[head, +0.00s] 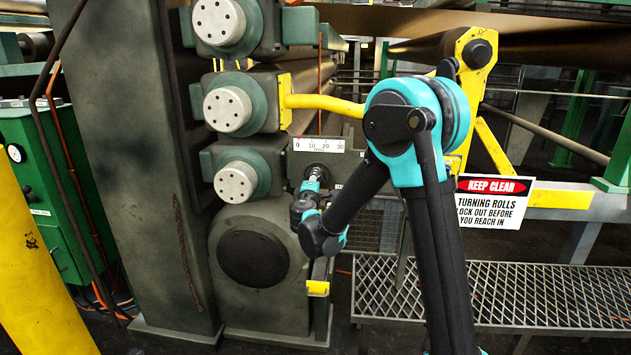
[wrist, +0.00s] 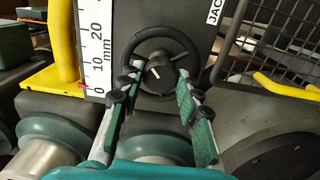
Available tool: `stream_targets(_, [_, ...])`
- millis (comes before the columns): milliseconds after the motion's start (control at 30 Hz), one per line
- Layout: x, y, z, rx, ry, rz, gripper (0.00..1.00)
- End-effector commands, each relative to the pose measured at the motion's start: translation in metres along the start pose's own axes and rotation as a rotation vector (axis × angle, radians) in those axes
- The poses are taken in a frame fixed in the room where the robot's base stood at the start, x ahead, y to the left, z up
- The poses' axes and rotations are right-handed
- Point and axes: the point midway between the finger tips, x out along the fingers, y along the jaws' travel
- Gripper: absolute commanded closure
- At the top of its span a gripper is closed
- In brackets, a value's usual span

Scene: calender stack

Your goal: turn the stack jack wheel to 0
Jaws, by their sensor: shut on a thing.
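The stack jack wheel (wrist: 158,75) is a black handwheel with a round hub and a white mark on it. In the wrist view my gripper's (wrist: 158,82) two fingers with green pads reach to the wheel, one on each side of the hub, and are shut on it. The exact contact with rim or hub is hard to tell. In the head view my gripper (head: 315,178) hides much of the wheel. A white mm scale (head: 318,145) sits above the wheel; it also shows in the wrist view (wrist: 97,45). A small red pointer (wrist: 82,86) is close to its 0 mark.
A yellow bar (head: 325,103) juts out above the scale. Several steel roll ends (head: 235,182) stand left of the wheel. A wire guard (wrist: 285,45) is to the right. A keep-clear sign (head: 492,201) and a grated step (head: 490,293) are at the right.

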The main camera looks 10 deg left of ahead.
Motion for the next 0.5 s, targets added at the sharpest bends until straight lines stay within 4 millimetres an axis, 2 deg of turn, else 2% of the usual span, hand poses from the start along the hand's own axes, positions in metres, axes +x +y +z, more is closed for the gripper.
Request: stream_targets(500, [-0.0007, 0.0, 0.0009, 0.475, -0.001, -0.001, 0.95])
